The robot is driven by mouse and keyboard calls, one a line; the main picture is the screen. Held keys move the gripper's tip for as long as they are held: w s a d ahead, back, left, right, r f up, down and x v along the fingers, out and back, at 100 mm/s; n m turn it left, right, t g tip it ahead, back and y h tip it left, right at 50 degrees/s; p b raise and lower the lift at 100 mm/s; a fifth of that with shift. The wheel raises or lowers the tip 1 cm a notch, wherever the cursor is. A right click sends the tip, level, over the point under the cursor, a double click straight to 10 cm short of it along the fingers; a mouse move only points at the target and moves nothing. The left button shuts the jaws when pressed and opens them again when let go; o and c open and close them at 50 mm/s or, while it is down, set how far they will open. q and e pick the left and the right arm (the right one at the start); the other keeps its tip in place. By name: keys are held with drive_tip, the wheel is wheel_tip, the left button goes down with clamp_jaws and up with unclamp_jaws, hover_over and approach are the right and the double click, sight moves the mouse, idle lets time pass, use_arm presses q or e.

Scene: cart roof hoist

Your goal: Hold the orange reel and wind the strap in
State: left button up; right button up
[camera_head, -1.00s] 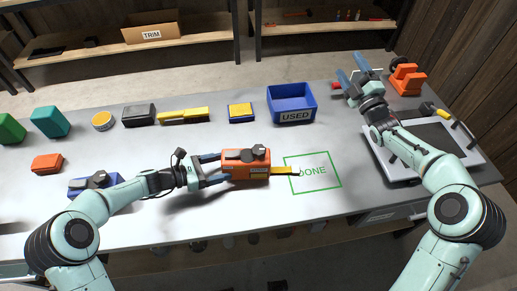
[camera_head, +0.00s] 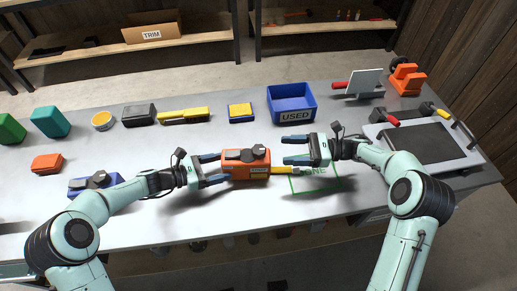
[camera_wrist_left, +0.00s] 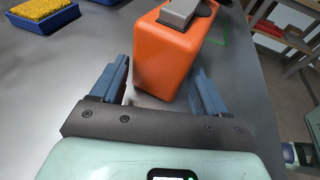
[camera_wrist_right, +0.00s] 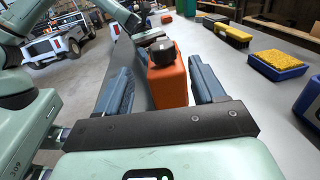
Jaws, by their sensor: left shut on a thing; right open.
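My left gripper (camera_head: 215,170) is shut on the reel's left end; the left wrist view shows the orange body (camera_wrist_left: 172,50) between the fingers.
A green DONE outline (camera_head: 325,189) is on the table under my right gripper. A blue USED bin (camera_head: 290,103) and a yellow-blue brush (camera_head: 240,112) stand behind. A blue reel (camera_head: 82,187) lies left. An orange vise-like device (camera_head: 406,79) is at the back right.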

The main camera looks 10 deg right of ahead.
sight(258, 150)
drive_tip(key=a, duration=0.3)
drive_tip(key=w+a, duration=0.1)
drive_tip(key=a, duration=0.5)
drive_tip(key=shift+w+a, duration=0.3)
drive_tip(key=shift+a, duration=0.05)
drive_tip(key=c, duration=1)
